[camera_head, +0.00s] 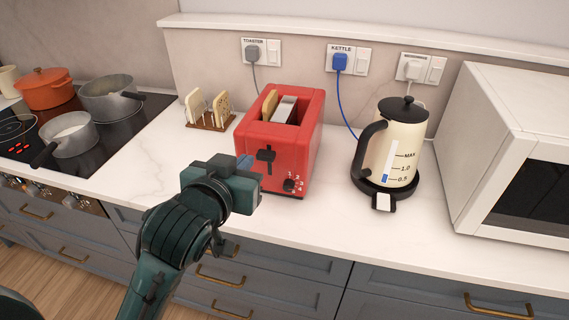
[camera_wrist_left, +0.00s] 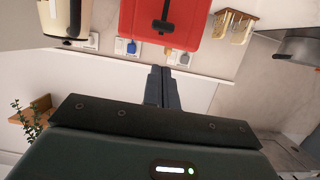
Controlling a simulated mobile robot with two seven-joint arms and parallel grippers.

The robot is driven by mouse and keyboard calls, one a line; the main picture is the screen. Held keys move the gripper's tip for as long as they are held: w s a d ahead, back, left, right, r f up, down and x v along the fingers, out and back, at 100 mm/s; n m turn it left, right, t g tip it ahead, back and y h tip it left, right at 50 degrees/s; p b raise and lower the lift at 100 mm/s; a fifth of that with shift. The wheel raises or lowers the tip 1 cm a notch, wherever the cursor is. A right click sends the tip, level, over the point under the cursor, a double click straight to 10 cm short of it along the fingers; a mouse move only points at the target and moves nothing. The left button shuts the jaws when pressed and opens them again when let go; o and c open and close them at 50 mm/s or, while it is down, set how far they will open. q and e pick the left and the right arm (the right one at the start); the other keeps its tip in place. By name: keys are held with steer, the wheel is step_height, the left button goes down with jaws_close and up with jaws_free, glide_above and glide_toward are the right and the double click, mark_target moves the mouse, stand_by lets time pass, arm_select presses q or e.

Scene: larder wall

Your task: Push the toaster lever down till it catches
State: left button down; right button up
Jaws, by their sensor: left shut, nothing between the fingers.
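The red toaster (camera_head: 301,131) stands on the white counter with its front facing me. Its black lever (camera_head: 265,156) sits high on the slot at the front, and a numbered dial is lower right. Bread shows in its top slots. My left gripper (camera_head: 247,164) is shut and empty, just in front of the toaster and left of the lever; I cannot tell whether it touches. In the left wrist view, which looks upside down, the toaster (camera_wrist_left: 190,22) and lever (camera_wrist_left: 163,24) are beyond the shut fingers (camera_wrist_left: 162,86). My right gripper is not in view.
A toast rack (camera_head: 211,121) stands left of the toaster, and a cream kettle (camera_head: 403,140) stands right. A white microwave (camera_head: 480,120) is at far right. A hob with pots (camera_head: 75,132) is at left. Counter (camera_head: 325,215) in front of the toaster is clear.

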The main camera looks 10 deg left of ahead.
arm_select(q)
steer(key=x, duration=0.4)
steer(key=p+x, duration=0.1)
steer(key=x, duration=0.4)
steer(key=shift+w+d, duration=0.2)
steer(key=shift+w, duration=0.1)
steer(key=shift+f, duration=0.75)
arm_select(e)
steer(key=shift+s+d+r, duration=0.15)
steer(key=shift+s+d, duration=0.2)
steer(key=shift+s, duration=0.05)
arm_select(q)
steer(key=shift+f, duration=0.1)
